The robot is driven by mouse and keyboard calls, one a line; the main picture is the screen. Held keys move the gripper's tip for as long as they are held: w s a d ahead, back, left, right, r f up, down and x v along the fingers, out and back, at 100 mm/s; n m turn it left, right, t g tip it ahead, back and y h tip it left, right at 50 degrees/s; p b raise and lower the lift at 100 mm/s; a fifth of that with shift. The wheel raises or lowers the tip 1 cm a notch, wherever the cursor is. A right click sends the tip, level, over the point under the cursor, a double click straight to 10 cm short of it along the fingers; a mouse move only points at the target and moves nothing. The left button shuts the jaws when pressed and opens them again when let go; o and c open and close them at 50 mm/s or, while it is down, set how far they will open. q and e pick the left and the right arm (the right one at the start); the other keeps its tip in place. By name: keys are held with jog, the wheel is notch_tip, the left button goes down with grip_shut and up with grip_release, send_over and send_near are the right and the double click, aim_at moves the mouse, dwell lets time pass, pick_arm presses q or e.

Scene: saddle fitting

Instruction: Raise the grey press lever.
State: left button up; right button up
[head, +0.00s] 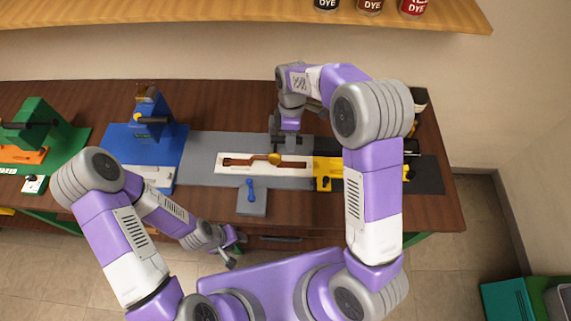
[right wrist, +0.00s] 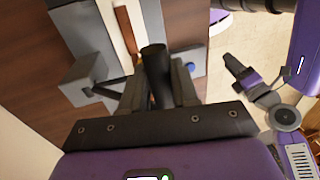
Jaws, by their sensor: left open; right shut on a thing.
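The grey press lever shows in the right wrist view as a dark round handle (right wrist: 155,62) between my right fingers. My right gripper (right wrist: 158,85) is shut on it. In the head view my right gripper (head: 286,148) is over the grey base (head: 200,160), behind the white fixture, and hides most of the press and lever there. A grey block (right wrist: 84,76) of the press shows in the right wrist view. My left gripper (head: 232,248) is open and empty in front of the table's front edge.
A white fixture (head: 222,168) with a brown strap (head: 240,161) lies on the grey base. A blue handle (head: 249,188) stands in front. A blue press (head: 150,120) and a green press (head: 45,125) stand to the left. Yellow parts (head: 325,170) are to the right.

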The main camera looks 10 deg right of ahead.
jog(key=shift+o, duration=1.2)
jog(key=shift+w+d+r+p, duration=0.25)
jog(key=shift+w+r+p, duration=0.15)
jog(key=shift+w+p, duration=0.25)
jog(key=shift+w+d+r+p, duration=0.25)
jog(key=shift+w+r+p, duration=0.2)
jog(key=shift+w, duration=0.2)
jog(key=shift+f, duration=0.15)
jog(key=o, duration=0.5)
jog(key=shift+w, duration=0.15)
